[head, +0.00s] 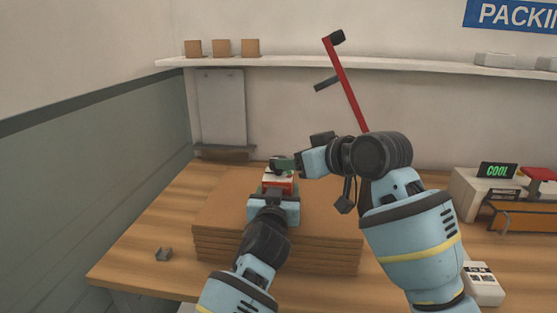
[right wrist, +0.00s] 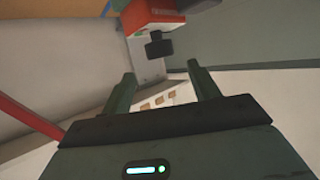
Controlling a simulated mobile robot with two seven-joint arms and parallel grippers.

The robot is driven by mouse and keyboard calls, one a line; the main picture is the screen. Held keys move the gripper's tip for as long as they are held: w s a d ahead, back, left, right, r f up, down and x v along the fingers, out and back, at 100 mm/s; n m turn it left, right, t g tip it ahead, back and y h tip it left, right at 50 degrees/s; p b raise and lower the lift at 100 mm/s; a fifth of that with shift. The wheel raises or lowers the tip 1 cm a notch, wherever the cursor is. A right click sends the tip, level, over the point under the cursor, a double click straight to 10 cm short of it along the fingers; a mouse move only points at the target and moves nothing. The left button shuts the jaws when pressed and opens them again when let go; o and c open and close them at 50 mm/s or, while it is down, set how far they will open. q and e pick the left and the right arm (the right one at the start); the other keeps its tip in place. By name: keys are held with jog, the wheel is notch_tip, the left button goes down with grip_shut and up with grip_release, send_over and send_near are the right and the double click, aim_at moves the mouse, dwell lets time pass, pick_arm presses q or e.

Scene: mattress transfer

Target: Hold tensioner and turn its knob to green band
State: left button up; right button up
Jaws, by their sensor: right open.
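The tensioner (head: 279,184) is a small red and white box above the cardboard stack in the head view. My left gripper (head: 274,198) is at its near side and appears shut on it; its fingertips are mostly hidden. My right gripper (head: 284,164) reaches in from the right, close to the tensioner. In the right wrist view its two fingers (right wrist: 161,80) are open and empty. The tensioner (right wrist: 150,14) shows at the top there, with its dark knob (right wrist: 158,46) beyond the fingertips, between their lines and not touching them. No green band can be made out.
A stack of flat cardboard (head: 215,215) lies on the wooden table (head: 135,250). A small grey block (head: 163,254) sits at left. A red-handled tool (head: 345,85) rises behind my right arm. A display reading COOL (head: 497,171) stands at right. The table's left side is mostly clear.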

jog(key=shift+x, duration=3.8)
jog(key=shift+c, duration=0.2)
jog(key=c, duration=0.9)
